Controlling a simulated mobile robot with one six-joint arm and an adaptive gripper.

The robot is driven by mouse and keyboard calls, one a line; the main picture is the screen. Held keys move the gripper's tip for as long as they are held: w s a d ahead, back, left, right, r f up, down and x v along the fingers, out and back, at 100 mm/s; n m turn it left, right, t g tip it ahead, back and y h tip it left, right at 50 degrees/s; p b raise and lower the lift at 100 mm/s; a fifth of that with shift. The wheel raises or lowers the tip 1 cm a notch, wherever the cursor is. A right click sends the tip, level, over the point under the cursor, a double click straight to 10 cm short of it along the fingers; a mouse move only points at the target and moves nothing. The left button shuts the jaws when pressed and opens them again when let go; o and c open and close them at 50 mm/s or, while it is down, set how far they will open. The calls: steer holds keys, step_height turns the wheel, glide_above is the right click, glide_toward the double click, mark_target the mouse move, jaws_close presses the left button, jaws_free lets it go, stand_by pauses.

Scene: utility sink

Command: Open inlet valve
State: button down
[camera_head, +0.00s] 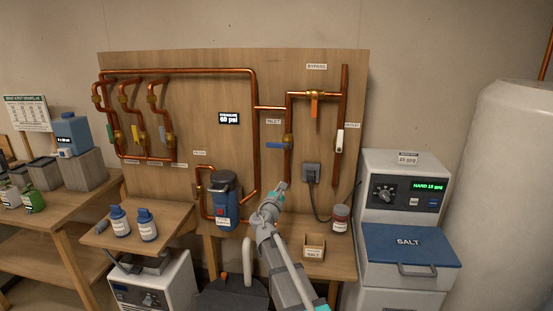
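The inlet valve (288,140) is a brass body on a vertical copper pipe on the wooden wall panel, by a label reading INLET (273,122). Its blue handle (273,145) points left, roughly level and across the pipe. My gripper (281,187) is at the end of my arm, which reaches up from the bottom. In the picture it is below the valve and apart from the blue handle. The fingertips are small and seen from behind, so I cannot tell whether they are open or shut.
The bypass valve (314,97) has an orange handle hanging down. The outlet valve has a white handle (340,140). A grey outlet box (311,173) has a hanging cord.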

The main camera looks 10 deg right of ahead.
mark_target(278, 144)
steer(key=w+a+n+y, duration=0.1)
steer(key=n, duration=0.1)
steer(key=w+a+n+t+y, duration=0.1)
steer(key=a+n, duration=0.1)
steer(key=w+a+n+t, duration=0.1)
steer(key=n, duration=0.1)
steer(key=shift+a+r+n+y, duration=0.2)
steer(key=shift+r+n+y, duration=0.1)
steer(key=shift+r+y, duration=0.1)
steer(key=shift+w, duration=0.15)
steer(key=w+d+r+p, duration=0.3)
steer(key=w+r+p, duration=0.3)
steer(key=w, duration=0.3)
steer(key=shift+r, duration=0.15)
stand_by(0.5)
